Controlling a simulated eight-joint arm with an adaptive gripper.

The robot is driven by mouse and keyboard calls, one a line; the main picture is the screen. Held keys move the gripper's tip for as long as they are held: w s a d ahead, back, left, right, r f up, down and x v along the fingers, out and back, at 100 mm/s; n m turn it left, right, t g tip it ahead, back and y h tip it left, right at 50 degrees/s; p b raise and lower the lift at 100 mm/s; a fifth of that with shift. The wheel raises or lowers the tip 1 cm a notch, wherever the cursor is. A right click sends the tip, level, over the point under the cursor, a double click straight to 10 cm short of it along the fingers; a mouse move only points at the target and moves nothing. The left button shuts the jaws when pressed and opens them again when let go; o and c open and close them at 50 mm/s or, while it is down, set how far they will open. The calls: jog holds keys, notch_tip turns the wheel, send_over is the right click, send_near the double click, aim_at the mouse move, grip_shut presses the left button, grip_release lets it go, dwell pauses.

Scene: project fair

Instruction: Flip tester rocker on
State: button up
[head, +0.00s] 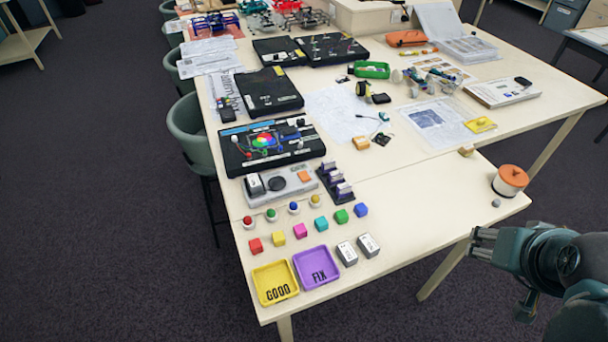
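The tester looks to be the light grey flat unit (291,190) on the near table, left of its middle. A black and silver block (255,186) stands at its left end. A dark round pad is in its middle, and an orange part (304,176), perhaps the rocker, is at its right end. The rocker's position is too small to tell. My gripper (474,245) is at the lower right, beyond the table's right edge and far from the tester. Its fingers point left, and nothing shows held. Its finger gap is unclear.
A purple-and-black rack (336,183) stands just right of the tester. Coloured balls and cubes lie in front, with a yellow tray (275,283), a purple tray (317,267) and two grey blocks. An orange-topped pot (510,180) stands near the right edge. The table's middle right is clear.

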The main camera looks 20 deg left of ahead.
jog(key=shift+w+a+r, duration=0.1)
jog(key=shift+r, duration=0.05)
jog(key=c, duration=1.1)
jog(key=shift+w+a+r, duration=0.1)
grip_shut()
jog(key=w+a+r+n+g+p, duration=0.25)
jog(key=w+a+n, duration=0.2)
jog(key=a, duration=0.25)
jog(key=w+a+r+n+g+y+p, duration=0.1)
jog(key=w+a+r+n+p, duration=0.35)
jog(key=a, duration=0.35)
jog(key=w+a+r+n+g+p, duration=0.1)
jog(key=w+a+r+n+p, duration=0.2)
jog(key=a+n, duration=0.35)
jog(key=a+f+n+g+p, duration=0.1)
jog(key=a+n+p, duration=0.1)
jog(key=a, duration=0.6)
jog(key=w+a+f+n+g+h+p, duration=0.1)
jog(key=a+f+n+p, duration=0.1)
jog(key=a+n, duration=0.3)
jog(key=a+f+n+g+h+p, duration=0.1)
jog(key=a+n+p, duration=0.3)
jog(key=a, duration=0.8)
jog(key=shift+w+a+f+g, duration=0.15)
jog(key=shift+a+f+g, duration=0.25)
jog(key=shift+f, duration=0.25)
jog(key=shift+n, duration=0.25)
